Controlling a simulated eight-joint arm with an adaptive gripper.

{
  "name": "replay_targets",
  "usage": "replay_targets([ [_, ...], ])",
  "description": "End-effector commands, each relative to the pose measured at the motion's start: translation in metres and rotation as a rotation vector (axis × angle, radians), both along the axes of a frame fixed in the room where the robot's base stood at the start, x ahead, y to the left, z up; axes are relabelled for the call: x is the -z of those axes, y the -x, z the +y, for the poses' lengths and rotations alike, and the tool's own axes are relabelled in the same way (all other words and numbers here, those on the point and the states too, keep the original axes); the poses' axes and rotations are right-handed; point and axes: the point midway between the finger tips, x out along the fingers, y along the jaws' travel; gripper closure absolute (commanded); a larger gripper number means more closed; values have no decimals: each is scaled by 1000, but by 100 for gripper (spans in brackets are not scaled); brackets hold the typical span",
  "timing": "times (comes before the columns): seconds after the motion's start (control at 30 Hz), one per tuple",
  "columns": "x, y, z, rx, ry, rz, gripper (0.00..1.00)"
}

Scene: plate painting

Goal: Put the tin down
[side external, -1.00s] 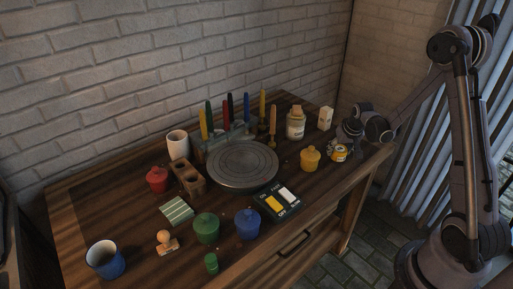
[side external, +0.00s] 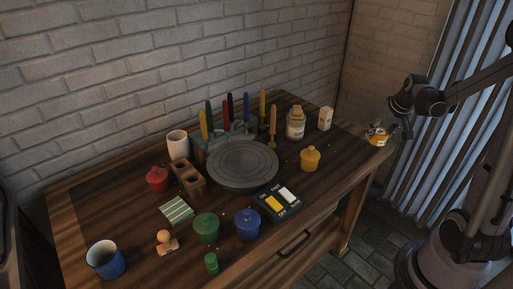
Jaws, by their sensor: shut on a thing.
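My gripper (side external: 388,128) is at the right end of the table. It is shut on the small yellow tin (side external: 377,139), which has a pale label. The tin is at the table's right edge. I cannot tell whether its base touches the wood or hangs just above it. The gripper's fingers are small and partly hidden behind the tin.
A yellow lidded pot (side external: 310,159) stands left of the tin. A white carton (side external: 325,118) and a glass bottle (side external: 296,124) stand behind. A round grey turntable (side external: 243,184) fills the middle of the table (side external: 345,155). Bare wood lies between pot and tin.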

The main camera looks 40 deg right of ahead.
Motion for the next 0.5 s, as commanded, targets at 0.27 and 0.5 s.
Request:
replay_targets([
  [0.27, -5, 23, -77, 90, 2, 0, 82],
  [0.5, -5, 48, -136, 159, 2, 0, 82],
])
